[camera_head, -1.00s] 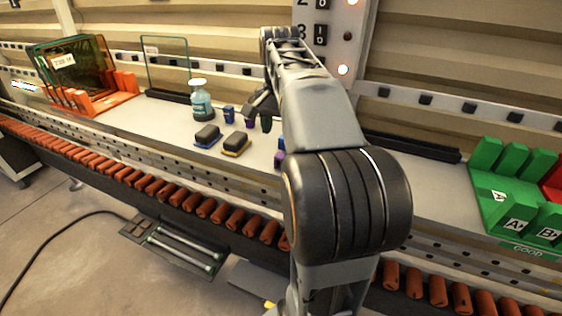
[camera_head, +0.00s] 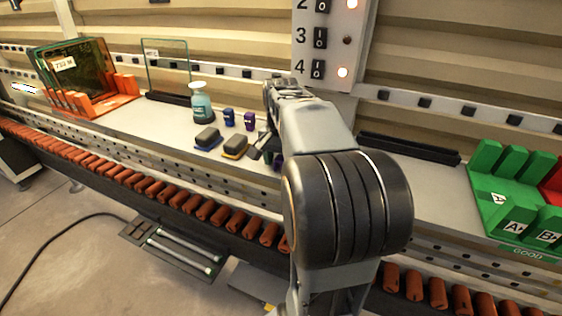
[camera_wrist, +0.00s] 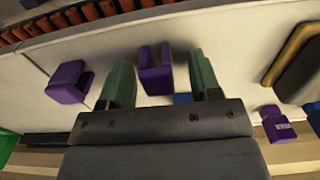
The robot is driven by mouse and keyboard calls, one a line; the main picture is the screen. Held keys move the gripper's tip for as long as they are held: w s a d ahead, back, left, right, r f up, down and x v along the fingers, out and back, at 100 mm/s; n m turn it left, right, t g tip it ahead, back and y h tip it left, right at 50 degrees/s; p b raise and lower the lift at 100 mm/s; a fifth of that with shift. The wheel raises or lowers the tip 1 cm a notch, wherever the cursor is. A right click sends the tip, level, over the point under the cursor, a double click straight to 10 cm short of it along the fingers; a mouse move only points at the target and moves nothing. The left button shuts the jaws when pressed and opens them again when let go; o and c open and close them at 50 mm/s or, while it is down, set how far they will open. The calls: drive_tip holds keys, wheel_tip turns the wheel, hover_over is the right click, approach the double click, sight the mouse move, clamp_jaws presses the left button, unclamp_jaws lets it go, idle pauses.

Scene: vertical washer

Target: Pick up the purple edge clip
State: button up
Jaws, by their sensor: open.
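In the wrist view a purple edge clip (camera_wrist: 155,72) with a slot shows between the two green fingers of my gripper (camera_wrist: 160,68). The fingers stand apart on either side of it, and I cannot tell whether they touch it. A second purple clip (camera_wrist: 68,82) lies outside the left finger, and a third, labelled purple clip (camera_wrist: 277,124) is to the right. In the head view my open gripper (camera_head: 268,153) is low over the table. One purple clip (camera_head: 250,121) stands behind it; a bit of purple (camera_head: 277,166) shows beside the arm, mostly hidden.
A blue clip (camera_head: 229,117) and two dark blocks, one on blue (camera_head: 207,138) and one on yellow (camera_head: 236,146), are left of my gripper. Rollers (camera_head: 170,197) run along the front. A green rack (camera_head: 505,200) is at right.

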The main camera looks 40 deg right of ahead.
drive_tip(key=c, duration=1)
drive_tip(key=shift+r, duration=0.1)
